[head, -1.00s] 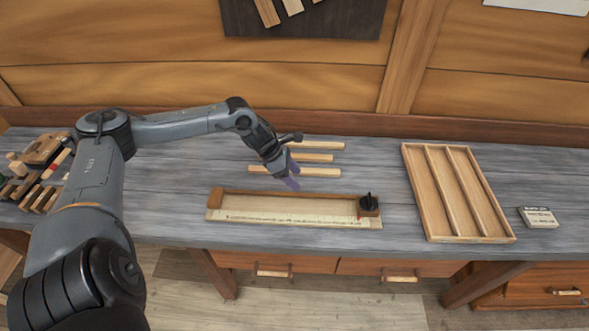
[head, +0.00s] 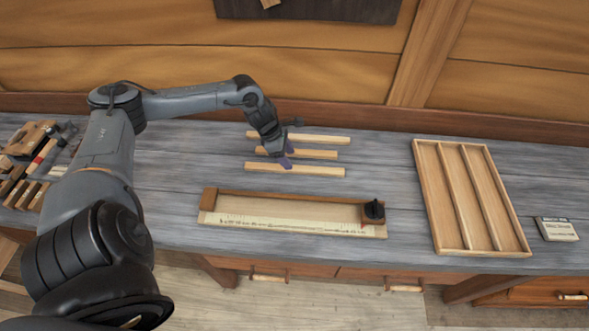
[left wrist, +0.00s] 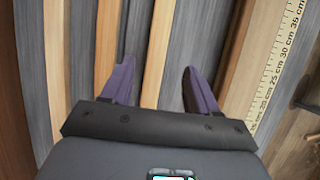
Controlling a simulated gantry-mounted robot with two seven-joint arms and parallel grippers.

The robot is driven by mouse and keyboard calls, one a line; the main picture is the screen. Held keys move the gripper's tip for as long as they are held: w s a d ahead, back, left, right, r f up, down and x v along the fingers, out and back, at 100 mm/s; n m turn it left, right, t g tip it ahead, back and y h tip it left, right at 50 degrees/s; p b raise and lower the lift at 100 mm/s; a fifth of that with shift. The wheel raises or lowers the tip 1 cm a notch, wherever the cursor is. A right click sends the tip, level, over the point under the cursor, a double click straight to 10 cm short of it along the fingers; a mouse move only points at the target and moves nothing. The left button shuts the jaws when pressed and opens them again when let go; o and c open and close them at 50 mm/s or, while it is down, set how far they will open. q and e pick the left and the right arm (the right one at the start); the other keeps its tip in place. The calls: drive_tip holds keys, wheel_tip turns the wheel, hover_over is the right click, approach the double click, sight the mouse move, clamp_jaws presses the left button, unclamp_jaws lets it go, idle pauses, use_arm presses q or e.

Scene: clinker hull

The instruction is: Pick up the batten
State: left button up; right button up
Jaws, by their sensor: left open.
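Three pale wooden battens lie parallel on the grey bench: a back one (head: 325,139), a middle one (head: 318,154) and a front one (head: 315,171). My left gripper (head: 288,161) points down over the front two, left of their middles. In the left wrist view the open fingers (left wrist: 158,68) stand either side of the front batten (left wrist: 158,45), with nothing held. The middle batten (left wrist: 107,40) lies just outside the left finger. I cannot tell how high the fingertips are above the bench. The right gripper is not in view.
A wooden measuring trough (head: 275,213) with a scale and a black-knobbed stop (head: 374,210) lies in front of the battens. A slotted tray (head: 424,190) and a small labelled box (head: 556,230) are at right. Tools (head: 35,150) lie at far left.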

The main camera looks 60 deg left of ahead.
sight(294, 170)
use_arm(q)
drive_tip(key=shift+a+x, duration=0.15)
drive_tip(key=shift+x, duration=1.35)
drive_tip(key=shift+a+x, duration=0.15)
drive_tip(key=shift+x, duration=1.35)
drive_tip(key=shift+s+f, duration=0.1)
drive_tip(key=shift+f, duration=0.05)
drive_tip(key=shift+c, duration=0.2)
clamp_jaws()
